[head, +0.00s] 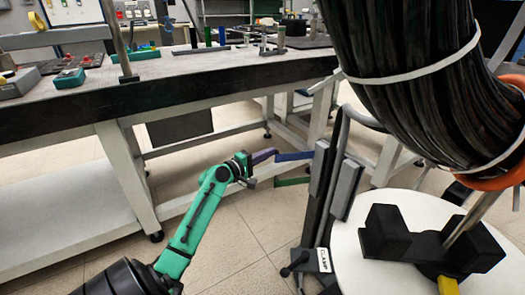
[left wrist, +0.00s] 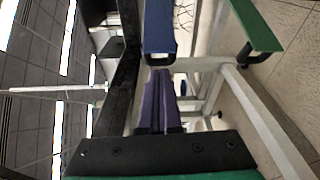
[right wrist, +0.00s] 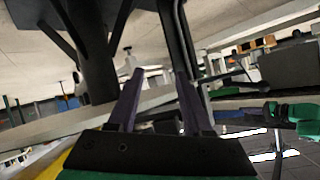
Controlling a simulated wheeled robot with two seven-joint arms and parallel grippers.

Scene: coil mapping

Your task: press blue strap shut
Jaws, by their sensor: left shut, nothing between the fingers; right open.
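The blue strap (head: 295,156) sticks out to the left from the dark upright stand (head: 318,190), roughly level. It also shows in the left wrist view (left wrist: 160,28), with its free end just in front of my fingertips. My left gripper (head: 275,152) has its purple fingers shut with nothing between them. Their tips are at the strap's free end; I cannot tell whether they touch it. The left gripper also shows in the left wrist view (left wrist: 158,72). My right gripper (right wrist: 160,75) is open and empty in the right wrist view and outside the head view.
A green strap (head: 292,181) sticks out lower on the stand. A black cable coil (head: 410,75) with a white tie hangs at the upper right, above a round white plate (head: 350,255) with black blocks. A long workbench (head: 190,70) stands behind. Floor is clear at centre.

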